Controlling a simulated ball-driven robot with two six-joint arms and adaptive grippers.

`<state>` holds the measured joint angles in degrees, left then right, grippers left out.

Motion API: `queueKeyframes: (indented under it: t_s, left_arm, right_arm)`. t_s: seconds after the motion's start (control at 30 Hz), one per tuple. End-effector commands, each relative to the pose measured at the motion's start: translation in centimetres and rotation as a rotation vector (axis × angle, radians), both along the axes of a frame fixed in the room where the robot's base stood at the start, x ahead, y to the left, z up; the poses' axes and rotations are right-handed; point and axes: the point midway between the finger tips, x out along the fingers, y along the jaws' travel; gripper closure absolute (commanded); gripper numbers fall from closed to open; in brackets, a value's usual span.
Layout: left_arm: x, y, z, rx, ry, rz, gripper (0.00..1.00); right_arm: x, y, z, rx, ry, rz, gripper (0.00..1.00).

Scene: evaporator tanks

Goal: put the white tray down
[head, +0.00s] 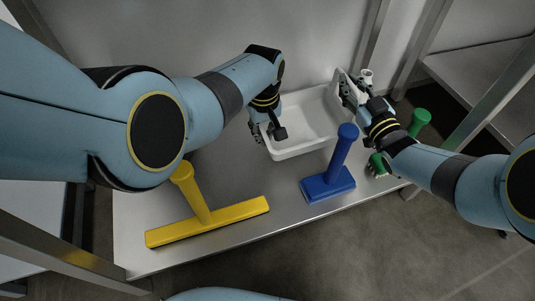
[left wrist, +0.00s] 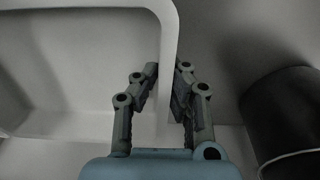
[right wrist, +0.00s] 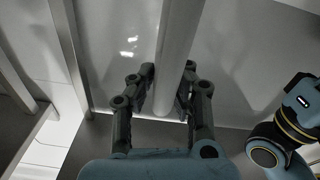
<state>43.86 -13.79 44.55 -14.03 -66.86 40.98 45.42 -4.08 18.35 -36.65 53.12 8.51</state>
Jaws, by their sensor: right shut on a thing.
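The white tray (head: 300,151) is a shallow rectangular tub near the back of the steel table in the head view. I cannot tell whether it touches the table. My left gripper (head: 268,130) is at its left end. In the left wrist view, my left gripper (left wrist: 166,75) has one finger on each side of the tray's wall (left wrist: 169,30), close against it. My right gripper (head: 350,92) is by the tray's back right corner. In the right wrist view, my right gripper (right wrist: 168,78) is shut on a pale rounded bar (right wrist: 180,35), apparently a white handle (head: 366,76).
A blue tool (head: 330,184) stands in front of the tray. A green tool (head: 420,120) is at the right, partly behind my right arm. Metal posts (head: 372,38) stand behind. Bare table lies between yellow and blue.

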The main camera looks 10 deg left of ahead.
Motion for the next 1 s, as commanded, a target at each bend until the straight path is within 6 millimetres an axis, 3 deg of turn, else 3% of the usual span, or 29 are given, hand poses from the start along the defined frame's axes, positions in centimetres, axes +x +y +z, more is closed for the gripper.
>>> queueKeyframes:
  t_s: [0.37,1.0]
  left_arm:
    - [0.1,-0.3,-0.4,-0.007,-0.003,0.001,1.0]
    - [-2.6,-0.3,-7.9,-0.007,0.063,0.001,1.0]
  right_arm:
    - [-0.4,0.3,-0.9,0.0,0.01,0.003,1.0]
    - [-2.5,0.3,-9.1,0.0,0.077,0.003,1.0]
